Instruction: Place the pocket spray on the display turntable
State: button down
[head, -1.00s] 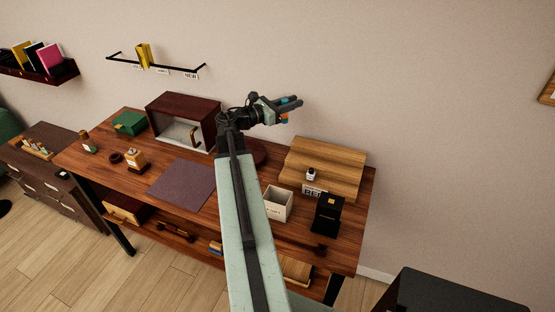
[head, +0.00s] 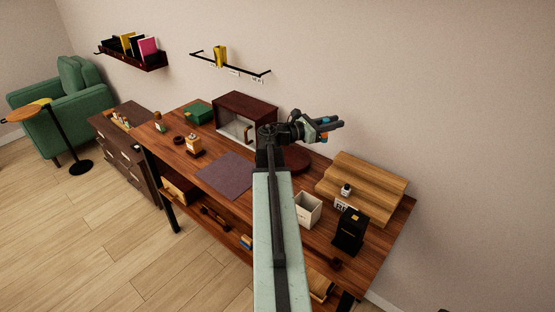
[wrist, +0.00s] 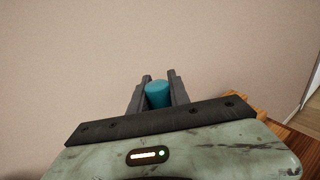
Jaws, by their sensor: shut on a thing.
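My gripper (head: 333,124) is raised above the back of the wooden table and is shut. In the wrist view a teal cylinder (wrist: 158,95), which looks like the pocket spray, sits between its two dark fingers. In the head view only small blue and orange bits show at the fingers. A dark red-brown round disc (head: 298,160), which looks like the display turntable, lies on the table below the gripper. My arm hides its left part, and its visible top looks bare.
A stepped wooden riser (head: 365,180) with a small bottle (head: 346,190) stands right of the disc. A white open box (head: 308,210) and a black box (head: 350,232) are in front. A dark red open-fronted cabinet (head: 247,105) stands left, behind a purple mat (head: 228,173).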

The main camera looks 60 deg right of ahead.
aim_at(290, 157)
jog(key=u, duration=0.1)
jog(key=i, duration=1)
jog(key=u, duration=0.05)
